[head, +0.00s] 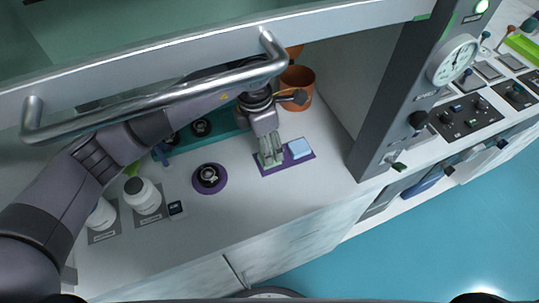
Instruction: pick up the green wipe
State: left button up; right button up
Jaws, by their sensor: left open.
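The green wipe (262,162) lies on the left part of a small purple mat (285,167) on the white bench. It shows only partly, because my left gripper (271,161) is right over it. The gripper points down and its jaws are apart. I cannot tell whether the fingertips touch the wipe. A light blue wipe (299,148) lies on the same mat, just right of the gripper. My right gripper is not in view.
A steel handle (160,98) on the raised sash crosses above my left arm. An orange pot (298,84) stands behind the gripper. A round purple mat with a dark object (209,177) and white bottles (143,196) are to the left. A gauge post (405,110) stands right.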

pick_arm(q)
jog(key=shift+f, duration=0.4)
jog(key=f, duration=0.1)
jog(key=f+p, duration=0.1)
jog(key=f, duration=0.1)
jog(key=shift+d+f+p, duration=0.3)
jog(key=shift+p, duration=0.1)
jog(key=shift+w+f, duration=0.15)
jog(key=shift+f, duration=0.2)
jog(key=shift+c, duration=0.2)
jog(key=c, duration=0.8)
